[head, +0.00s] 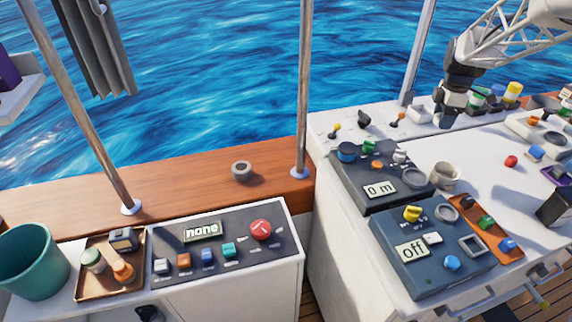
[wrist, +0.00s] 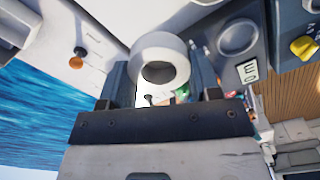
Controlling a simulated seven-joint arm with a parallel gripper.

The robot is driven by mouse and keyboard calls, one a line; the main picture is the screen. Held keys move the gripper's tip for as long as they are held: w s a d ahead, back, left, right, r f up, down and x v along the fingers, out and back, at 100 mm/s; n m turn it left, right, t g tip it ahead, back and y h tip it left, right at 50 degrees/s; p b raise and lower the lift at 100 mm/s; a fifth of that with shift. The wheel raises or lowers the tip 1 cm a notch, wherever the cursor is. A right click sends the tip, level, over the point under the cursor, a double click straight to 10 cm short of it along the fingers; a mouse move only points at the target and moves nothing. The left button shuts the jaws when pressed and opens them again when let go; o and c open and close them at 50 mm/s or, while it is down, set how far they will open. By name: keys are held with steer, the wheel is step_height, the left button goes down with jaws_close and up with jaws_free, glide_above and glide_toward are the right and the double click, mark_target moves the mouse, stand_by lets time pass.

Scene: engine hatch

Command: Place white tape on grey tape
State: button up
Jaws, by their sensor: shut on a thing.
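A white tape roll (wrist: 143,60) sits between the two fingers of my gripper (wrist: 161,82) in the wrist view, its round hole facing the camera. My gripper is shut on it. In the head view my gripper (head: 447,112) hangs above the white counter at the upper right, and the held roll cannot be made out there. A grey tape roll (head: 241,178) lies flat on the wooden ledge in the head view, left of the middle post and well left of my gripper.
A pale round container (head: 445,180) stands beside the "0 m" panel (head: 350,190). The middle metal post (head: 304,90) rises right of the grey tape. A control panel (head: 281,240) and a teal bucket (head: 35,265) stand in front of the ledge. The ledge around the grey tape is clear.

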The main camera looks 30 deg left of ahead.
steer(key=s+a+n, duration=0.2)
steer(key=s+a, duration=0.2)
steer(key=a, duration=0.5)
steer(key=s+a+n, duration=0.2)
steer(key=s+a, duration=0.2)
steer(key=a, duration=0.5)
steer(key=s+a+n, duration=0.2)
steer(key=s+a, duration=0.3)
steer(key=a, duration=0.4)
steer(key=s+a+n, duration=0.7)
steer(key=s+a, duration=1.2)
steer(key=s, duration=0.1)
step_height(320, 180, down, 20)
steer(key=shift+r, duration=0.15)
glide_above(240, 167)
steer(key=shift+d+f, duration=0.1)
steer(key=shift+f, duration=0.6)
steer(key=shift+f, duration=1.75)
